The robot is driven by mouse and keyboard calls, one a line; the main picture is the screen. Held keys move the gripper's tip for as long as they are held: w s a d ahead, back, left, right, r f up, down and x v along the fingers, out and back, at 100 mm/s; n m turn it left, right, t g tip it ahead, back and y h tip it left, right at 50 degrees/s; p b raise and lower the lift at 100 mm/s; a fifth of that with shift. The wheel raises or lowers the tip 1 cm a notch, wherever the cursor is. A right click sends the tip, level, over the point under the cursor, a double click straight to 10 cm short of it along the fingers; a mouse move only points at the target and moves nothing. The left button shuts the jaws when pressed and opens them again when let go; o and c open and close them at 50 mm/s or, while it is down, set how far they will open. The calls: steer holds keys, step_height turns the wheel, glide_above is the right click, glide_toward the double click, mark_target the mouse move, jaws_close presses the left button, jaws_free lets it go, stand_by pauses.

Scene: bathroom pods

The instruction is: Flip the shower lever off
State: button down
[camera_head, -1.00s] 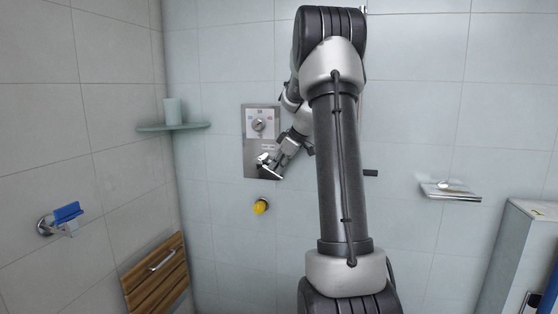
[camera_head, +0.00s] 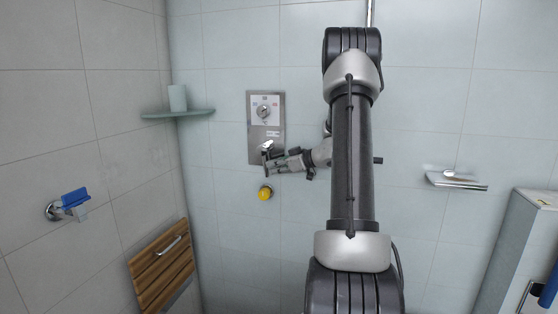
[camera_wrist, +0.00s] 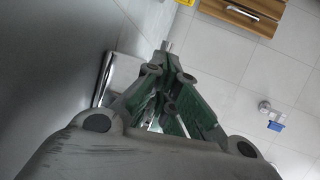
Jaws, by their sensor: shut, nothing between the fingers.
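The metal shower panel (camera_head: 253,148) is on the back wall, with a round dial (camera_head: 264,111) in its upper part. The silver shower lever (camera_head: 266,146) sticks out from the panel's lower part. My gripper (camera_head: 268,166) reaches in from the right, just below the lever; I cannot tell if they touch. In the wrist view my gripper (camera_wrist: 166,47) is shut, its fingertips together with nothing between them. A shiny metal edge shows to its left there, but I cannot tell which part it is.
A yellow knob (camera_head: 265,193) is on the wall just below my gripper. A corner shelf (camera_head: 158,113) holds a cup (camera_head: 177,98). A wooden fold-down seat (camera_head: 160,270) and a blue-topped holder (camera_head: 74,198) are at left; a soap shelf (camera_head: 456,180) is at right.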

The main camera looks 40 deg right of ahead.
mark_target(263, 144)
steer(key=shift+w+a+f, duration=0.25)
steer(key=shift+w+a, duration=0.05)
steer(key=shift+w, duration=0.05)
steer(key=shift+a+f, duration=0.1)
steer(key=shift+a, duration=0.05)
stand_by(0.4)
steer(key=shift+w, duration=0.1)
step_height(263, 144, up, 10)
steer(key=shift+r, duration=0.35)
